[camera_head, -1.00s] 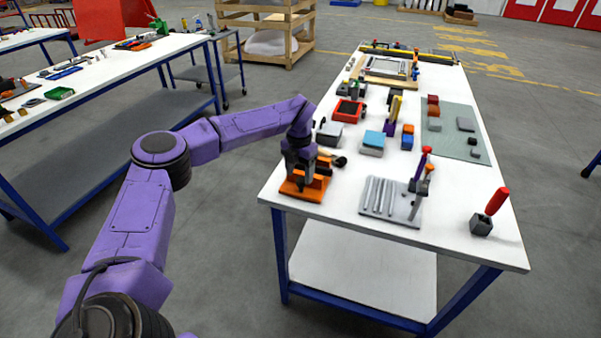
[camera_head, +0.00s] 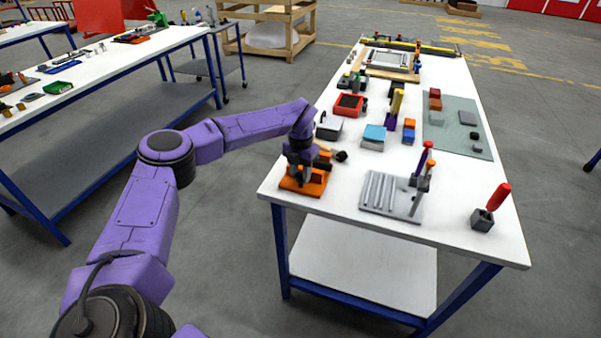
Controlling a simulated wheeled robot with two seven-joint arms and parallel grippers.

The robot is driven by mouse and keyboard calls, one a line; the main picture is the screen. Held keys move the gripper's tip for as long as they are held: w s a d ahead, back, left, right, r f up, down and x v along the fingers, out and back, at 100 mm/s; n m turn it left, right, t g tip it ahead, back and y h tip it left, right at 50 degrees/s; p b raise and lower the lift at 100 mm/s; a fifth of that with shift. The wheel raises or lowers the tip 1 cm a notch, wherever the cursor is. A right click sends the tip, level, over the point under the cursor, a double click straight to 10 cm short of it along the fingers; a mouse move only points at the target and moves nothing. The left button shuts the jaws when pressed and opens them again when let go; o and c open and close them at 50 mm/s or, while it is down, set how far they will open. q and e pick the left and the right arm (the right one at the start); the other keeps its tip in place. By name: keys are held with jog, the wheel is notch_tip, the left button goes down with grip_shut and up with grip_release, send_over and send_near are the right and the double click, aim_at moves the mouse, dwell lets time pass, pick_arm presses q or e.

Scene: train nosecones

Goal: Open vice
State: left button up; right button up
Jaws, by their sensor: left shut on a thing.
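The orange vice (camera_head: 303,184) sits on the front left corner of the white table. My left gripper (camera_head: 301,172) points down over the vice from my purple arm. It is shut on a part of the vice; its fingers are small and dark here, so the exact part held is hard to make out. A dark round knob with a wooden-coloured piece (camera_head: 340,156) lies just behind and right of the vice. The gap between the vice jaws is hidden by the gripper. My right gripper is out of view.
A grey grooved block (camera_head: 390,197) with upright tools stands right of the vice. A red-handled tool in a dark holder (camera_head: 484,218) is near the right edge. A red tray (camera_head: 349,105), blue-topped block (camera_head: 374,134) and grey-green mat (camera_head: 455,125) lie farther back.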

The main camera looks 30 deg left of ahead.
pick_arm(q)
jog(key=shift+f+n+b, duration=0.2)
jog(key=shift+n+b, duration=0.3)
jog(key=shift+b, duration=0.15)
jog(key=n+b, duration=0.6)
jog(key=shift+r+n+b, duration=0.15)
jog(key=shift+n+b, duration=0.6)
jog(key=shift+b, duration=0.05)
jog(key=shift+r+n+b, duration=0.15)
jog(key=shift+n+b, duration=0.6)
jog(key=shift+r, duration=0.15)
jog(key=o, duration=1)
jog(key=shift+a, duration=0.1)
jog(key=shift+o, duration=0.2)
jog(key=shift+a, duration=0.1)
